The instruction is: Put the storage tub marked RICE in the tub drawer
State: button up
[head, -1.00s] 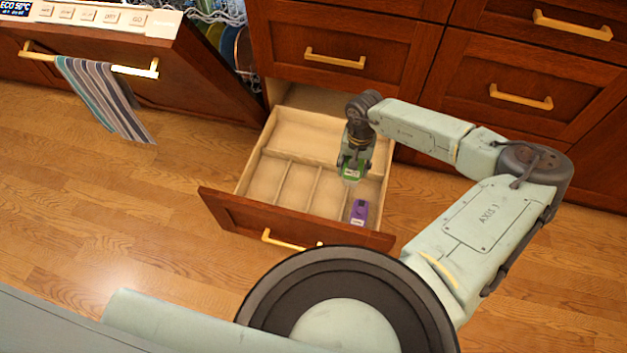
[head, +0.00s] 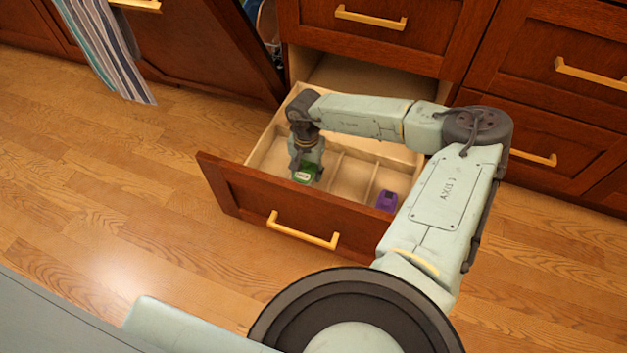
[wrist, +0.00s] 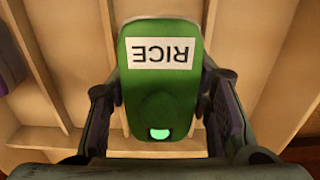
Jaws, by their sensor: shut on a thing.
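A green storage tub (wrist: 160,85) with a white RICE label fills the middle of the wrist view, the label upside down there. My gripper (wrist: 162,112) is shut on it, one finger on each side. In the head view my gripper (head: 306,160) holds the green tub (head: 305,174) over the left front part of the open drawer (head: 352,180). Whether the tub touches the drawer floor I cannot tell. The drawer has light wooden dividers forming several compartments.
A purple tub (head: 387,200) sits in the drawer's right front compartment. The middle compartments look empty. The drawer front with its brass handle (head: 303,230) stands toward me. The partly open dishwasher door (head: 205,45) with a striped towel (head: 103,45) is at left.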

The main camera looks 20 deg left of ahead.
aim_at(307, 162)
notch_tip(307, 162, down, 6)
jog(key=shift+r+b, duration=0.15)
jog(key=shift+b, duration=0.3)
jog(key=o, duration=1.2)
notch_tip(307, 162, up, 12)
jog(key=shift+r+p, duration=0.1)
jog(key=shift+p, duration=1.1)
